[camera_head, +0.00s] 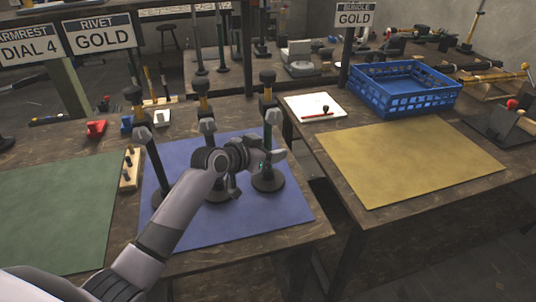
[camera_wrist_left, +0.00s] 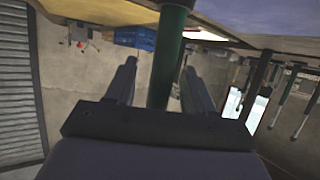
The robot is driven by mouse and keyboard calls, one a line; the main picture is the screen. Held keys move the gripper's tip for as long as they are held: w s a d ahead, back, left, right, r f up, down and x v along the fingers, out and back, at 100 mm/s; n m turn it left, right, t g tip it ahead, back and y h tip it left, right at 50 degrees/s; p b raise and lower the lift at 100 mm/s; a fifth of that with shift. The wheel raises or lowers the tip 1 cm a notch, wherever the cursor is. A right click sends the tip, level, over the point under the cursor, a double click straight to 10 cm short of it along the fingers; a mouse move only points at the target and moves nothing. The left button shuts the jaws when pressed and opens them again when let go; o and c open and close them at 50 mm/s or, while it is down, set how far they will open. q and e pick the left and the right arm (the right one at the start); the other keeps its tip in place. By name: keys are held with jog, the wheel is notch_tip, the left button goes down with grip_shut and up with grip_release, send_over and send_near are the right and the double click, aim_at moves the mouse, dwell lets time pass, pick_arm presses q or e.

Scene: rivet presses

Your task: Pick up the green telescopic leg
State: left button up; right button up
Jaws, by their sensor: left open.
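My left gripper (camera_head: 264,166) is open at the lower column of the right leg, where a little green shows. In the left wrist view a green column (camera_wrist_left: 166,65) stands between the two open fingers (camera_wrist_left: 155,88), with a gap visible on its left side. The gripper hides part of the right leg's column. My right gripper is not in view.
A wooden block with pegs (camera_head: 130,168) and a green mat (camera_head: 55,210) lie to the left. On the right table are a yellow mat (camera_head: 410,160), a blue crate (camera_head: 405,92) and a white board (camera_head: 312,108). A gap separates the tables.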

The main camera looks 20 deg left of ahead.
pick_arm(q)
jog(key=shift+w+d+f, duration=0.15)
jog(key=shift+w+d, duration=0.05)
jog(key=shift+w, duration=0.15)
jog(key=shift+c, duration=0.3)
grip_shut()
